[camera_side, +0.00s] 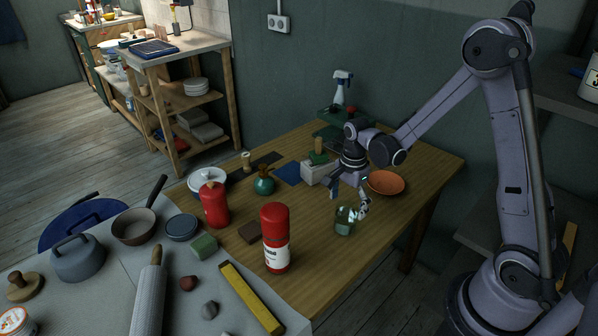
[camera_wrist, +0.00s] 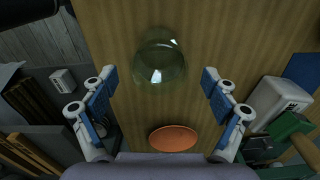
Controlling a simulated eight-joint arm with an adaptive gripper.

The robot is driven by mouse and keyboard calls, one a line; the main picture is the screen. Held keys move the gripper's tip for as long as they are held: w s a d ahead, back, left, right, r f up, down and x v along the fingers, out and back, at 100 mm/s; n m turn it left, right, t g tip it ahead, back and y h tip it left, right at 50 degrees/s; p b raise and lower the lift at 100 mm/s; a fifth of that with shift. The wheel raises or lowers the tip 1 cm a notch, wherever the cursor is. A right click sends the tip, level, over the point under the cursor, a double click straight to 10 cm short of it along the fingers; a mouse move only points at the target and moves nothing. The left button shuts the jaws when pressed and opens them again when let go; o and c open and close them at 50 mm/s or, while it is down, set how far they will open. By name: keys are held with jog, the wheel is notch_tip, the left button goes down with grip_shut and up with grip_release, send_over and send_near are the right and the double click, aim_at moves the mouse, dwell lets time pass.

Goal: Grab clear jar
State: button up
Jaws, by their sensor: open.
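The clear jar (camera_side: 345,220) is a small, greenish see-through vessel on the wooden table, in front of the orange dish in the side view. In the wrist view the clear jar (camera_wrist: 159,62) is at the top middle, beyond the fingertips and roughly centred between them. My gripper (camera_side: 348,194) is just above and behind the jar in the side view. In the wrist view my gripper (camera_wrist: 158,76) has its blue-padded fingers wide apart, with nothing held between them.
An orange dish (camera_side: 386,183) lies behind the jar. A white box (camera_side: 318,172) stands to the left of my gripper. A red bottle with a label (camera_side: 276,240) and a second red bottle (camera_side: 214,205) stand further left. Bare table lies right of the jar.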

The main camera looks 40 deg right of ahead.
aim_at(347, 211)
jog(key=shift+f, duration=1.5)
jog(key=c, duration=1.6)
jog(key=shift+o, duration=0.2)
jog(key=shift+r, duration=0.1)
